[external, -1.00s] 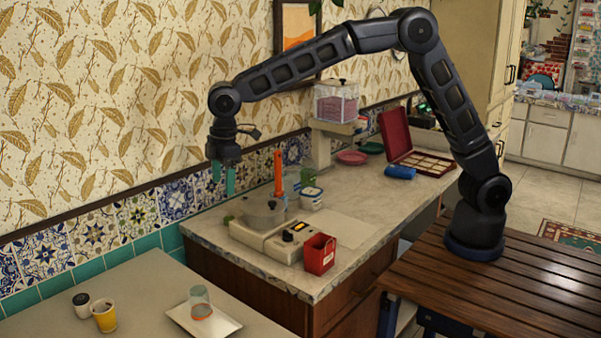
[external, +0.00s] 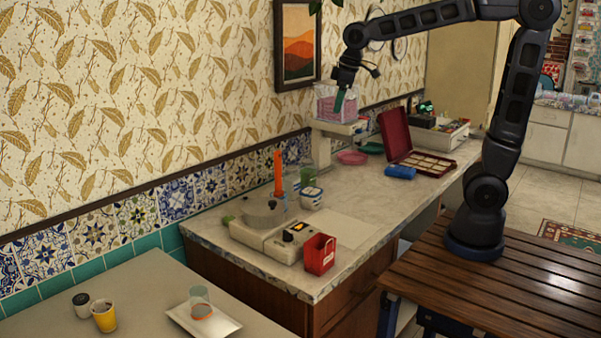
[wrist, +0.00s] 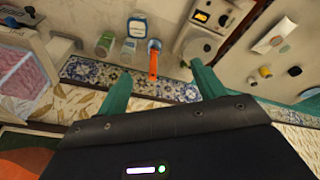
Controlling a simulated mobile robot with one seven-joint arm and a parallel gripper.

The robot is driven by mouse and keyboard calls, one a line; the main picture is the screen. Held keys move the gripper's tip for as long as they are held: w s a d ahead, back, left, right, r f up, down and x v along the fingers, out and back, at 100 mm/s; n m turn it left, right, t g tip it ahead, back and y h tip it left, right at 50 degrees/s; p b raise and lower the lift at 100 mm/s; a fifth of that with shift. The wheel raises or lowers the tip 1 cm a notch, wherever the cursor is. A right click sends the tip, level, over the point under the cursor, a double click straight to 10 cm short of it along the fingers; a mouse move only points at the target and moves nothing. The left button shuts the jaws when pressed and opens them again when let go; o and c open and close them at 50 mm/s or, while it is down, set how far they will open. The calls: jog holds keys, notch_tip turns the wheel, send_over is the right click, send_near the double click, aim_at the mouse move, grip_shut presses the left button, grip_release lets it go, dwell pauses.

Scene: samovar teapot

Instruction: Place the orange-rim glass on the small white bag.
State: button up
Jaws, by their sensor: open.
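The clear glass with an orange rim (external: 201,305) stands on a flat white item (external: 222,321) on the near-left counter; its orange band is at the bottom. I cannot tell whether this white item is a bag or a tray. In the wrist view the glass (wrist: 281,28) and the white item (wrist: 268,42) show at the upper right.
A yellow cup (external: 104,315) and a dark-topped jar (external: 81,301) stand left of the glass. The pink-filled box (external: 328,105) stands on another scale.

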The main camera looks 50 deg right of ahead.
jog(key=s+d+f+m+t, duration=0.1)
jog(key=s+d+f+m, duration=0.2)
jog(key=s+d, duration=0.5)
jog(key=s+d+f+m, duration=0.3)
jog(key=s+d, duration=0.6)
jog(key=s, duration=0.3)
jog(key=shift+d+t+h, duration=0.3)
jog(key=shift+t+h, duration=0.1)
jog(key=shift+o, duration=0.3)
